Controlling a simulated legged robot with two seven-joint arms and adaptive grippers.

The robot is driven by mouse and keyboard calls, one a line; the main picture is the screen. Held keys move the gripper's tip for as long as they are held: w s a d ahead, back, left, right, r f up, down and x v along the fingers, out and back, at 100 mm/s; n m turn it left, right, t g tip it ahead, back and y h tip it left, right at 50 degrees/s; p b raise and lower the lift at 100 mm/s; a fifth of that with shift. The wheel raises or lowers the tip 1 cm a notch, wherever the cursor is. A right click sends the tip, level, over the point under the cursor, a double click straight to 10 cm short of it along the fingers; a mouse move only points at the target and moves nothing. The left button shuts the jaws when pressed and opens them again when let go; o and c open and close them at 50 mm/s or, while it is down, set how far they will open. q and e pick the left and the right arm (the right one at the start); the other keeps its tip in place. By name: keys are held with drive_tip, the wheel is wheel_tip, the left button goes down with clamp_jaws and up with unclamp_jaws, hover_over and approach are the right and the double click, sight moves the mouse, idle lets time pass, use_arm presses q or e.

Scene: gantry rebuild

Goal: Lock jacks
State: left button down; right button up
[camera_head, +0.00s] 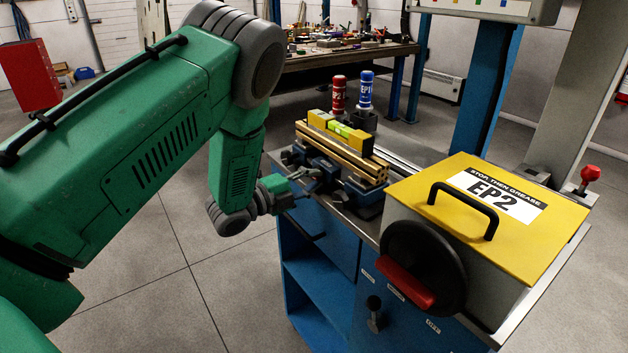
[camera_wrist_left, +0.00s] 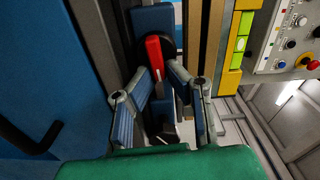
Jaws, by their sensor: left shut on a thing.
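Two blue jacks stand side by side on the bench, the near one (camera_head: 367,196) and the far one (camera_head: 298,158). They sit under a brass rail (camera_head: 345,158) that carries a yellow level (camera_head: 341,132) with a green vial. My left gripper (camera_head: 307,184) reaches in from the left at the jacks' side. In the left wrist view its fingers (camera_wrist_left: 160,72) close around a red lever (camera_wrist_left: 154,58) on a black round hub of a blue jack (camera_wrist_left: 152,18). In the head view the gripper hides this lever. My right gripper is out of view.
A grey box with a yellow EP2 lid (camera_head: 540,220), black handle and red-gripped handwheel (camera_head: 425,268) stands at the bench's near right. Red (camera_head: 338,95) and blue (camera_head: 366,92) tubes stand behind the rail. A blue post (camera_head: 484,95) rises behind. Floor at left is clear.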

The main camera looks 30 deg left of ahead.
use_arm(q)
drive_tip(key=c, duration=1.6)
unclamp_jaws()
drive_tip(key=shift+s+f, duration=0.15)
drive_tip(key=shift+f, duration=0.15)
